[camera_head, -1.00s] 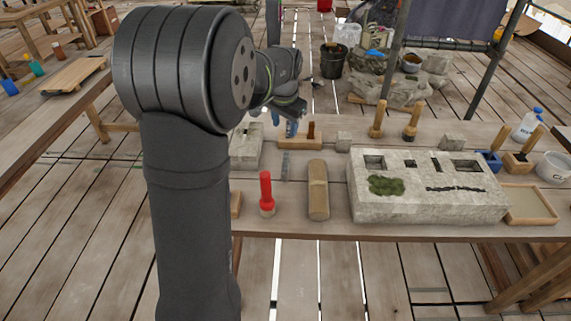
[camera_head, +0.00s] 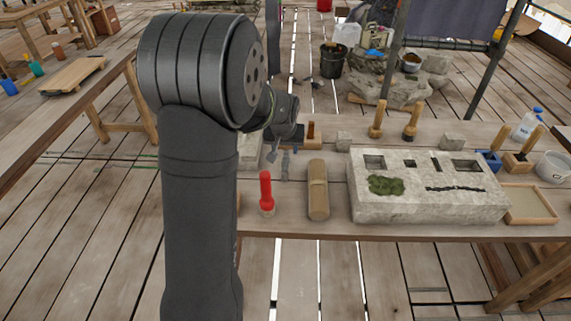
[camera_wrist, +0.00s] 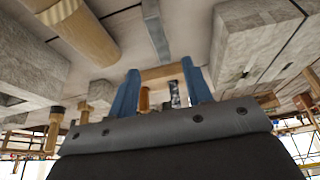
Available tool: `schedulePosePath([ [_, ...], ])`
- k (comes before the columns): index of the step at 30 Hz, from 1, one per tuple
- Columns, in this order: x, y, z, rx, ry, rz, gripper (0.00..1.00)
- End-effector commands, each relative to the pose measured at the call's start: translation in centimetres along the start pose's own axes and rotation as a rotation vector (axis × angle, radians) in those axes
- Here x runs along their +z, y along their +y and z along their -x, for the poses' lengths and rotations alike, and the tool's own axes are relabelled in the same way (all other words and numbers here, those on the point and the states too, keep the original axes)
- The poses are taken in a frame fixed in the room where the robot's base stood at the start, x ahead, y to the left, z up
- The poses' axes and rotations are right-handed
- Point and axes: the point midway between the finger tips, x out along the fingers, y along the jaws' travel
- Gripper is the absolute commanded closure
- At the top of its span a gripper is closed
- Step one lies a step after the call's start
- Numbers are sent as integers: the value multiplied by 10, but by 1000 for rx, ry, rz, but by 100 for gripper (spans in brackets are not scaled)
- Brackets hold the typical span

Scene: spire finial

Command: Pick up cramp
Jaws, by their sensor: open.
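The cramp appears to be the narrow grey metal bar (camera_head: 286,171) lying on the table between the red-handled tool and the wooden roller. In the wrist view the bar (camera_wrist: 154,28) lies ahead of my fingers, roughly in line with the space between them. My gripper (camera_head: 283,152) hangs near the bar's far end in the head view. Its two blue fingers are spread apart in the wrist view (camera_wrist: 160,68), with nothing held between them. I cannot tell exactly how high the fingertips are above the bar.
A red-handled tool (camera_head: 266,193) stands left of the bar and a wooden roller (camera_head: 318,190) lies right of it. A large stone block (camera_head: 425,205) with recesses lies further right. A wooden piece (camera_head: 312,133) and a small stone (camera_head: 343,141) are behind.

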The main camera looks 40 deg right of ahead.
Motion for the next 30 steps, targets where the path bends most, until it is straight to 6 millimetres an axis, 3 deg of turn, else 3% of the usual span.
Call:
schedulePosePath([
  [3, 0, 0, -18, 0, -1, 0, 55],
  [11, 1, 0, -34, 0, 0, -1, 55],
  [20, 5, -1, -74, 0, -1, -1, 55],
  [30, 4, -1, -81, 1, 1, -1, 55],
])
